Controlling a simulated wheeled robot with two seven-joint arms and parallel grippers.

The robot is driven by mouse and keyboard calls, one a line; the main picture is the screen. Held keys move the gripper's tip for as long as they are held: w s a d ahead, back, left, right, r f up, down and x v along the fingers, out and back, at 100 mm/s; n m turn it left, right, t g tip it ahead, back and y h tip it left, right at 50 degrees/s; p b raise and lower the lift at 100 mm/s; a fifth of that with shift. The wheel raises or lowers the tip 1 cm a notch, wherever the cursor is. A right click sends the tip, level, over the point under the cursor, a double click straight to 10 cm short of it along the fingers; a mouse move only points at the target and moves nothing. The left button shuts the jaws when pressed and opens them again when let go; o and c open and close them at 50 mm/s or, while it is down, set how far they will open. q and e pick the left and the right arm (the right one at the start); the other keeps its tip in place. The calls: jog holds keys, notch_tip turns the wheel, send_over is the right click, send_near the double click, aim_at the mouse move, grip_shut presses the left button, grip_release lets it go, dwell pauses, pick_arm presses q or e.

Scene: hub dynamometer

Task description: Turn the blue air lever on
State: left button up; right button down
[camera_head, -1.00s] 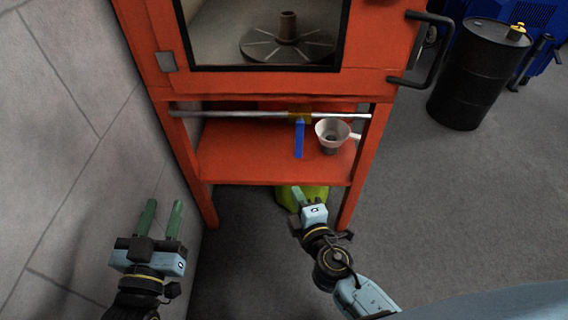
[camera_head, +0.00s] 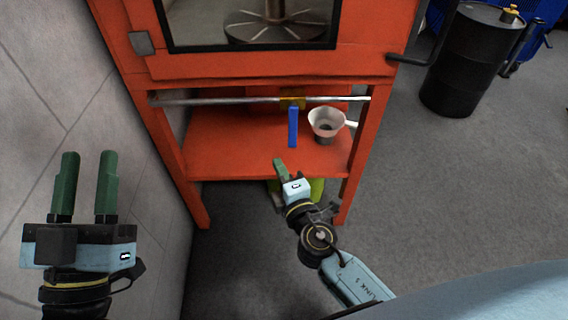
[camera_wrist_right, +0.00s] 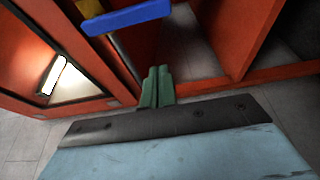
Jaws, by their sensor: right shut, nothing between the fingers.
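The blue air lever (camera_head: 293,127) hangs down from a yellow valve body (camera_head: 292,100) on a grey pipe under the orange cabinet. In the right wrist view the blue lever (camera_wrist_right: 128,17) lies across the top, beyond my fingertips. My right gripper (camera_head: 279,163) is shut and empty, below and slightly left of the lever in the head view, apart from it. Its green fingers (camera_wrist_right: 157,80) are together in the right wrist view. My left gripper (camera_head: 88,160) is open and empty at the left, near the grey wall.
A white funnel-like cup (camera_head: 327,122) stands on the orange shelf (camera_head: 225,145) right of the lever. The orange cabinet's legs stand at both sides. A yellow-green object (camera_head: 316,188) is under the shelf. A black drum (camera_head: 474,62) stands at the right, with open floor before it.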

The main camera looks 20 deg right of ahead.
aim_at(292, 124)
jog(key=w+d, duration=0.3)
jog(key=w, duration=0.3)
jog(key=shift+w+d, duration=0.2)
jog(key=shift+w, duration=0.2)
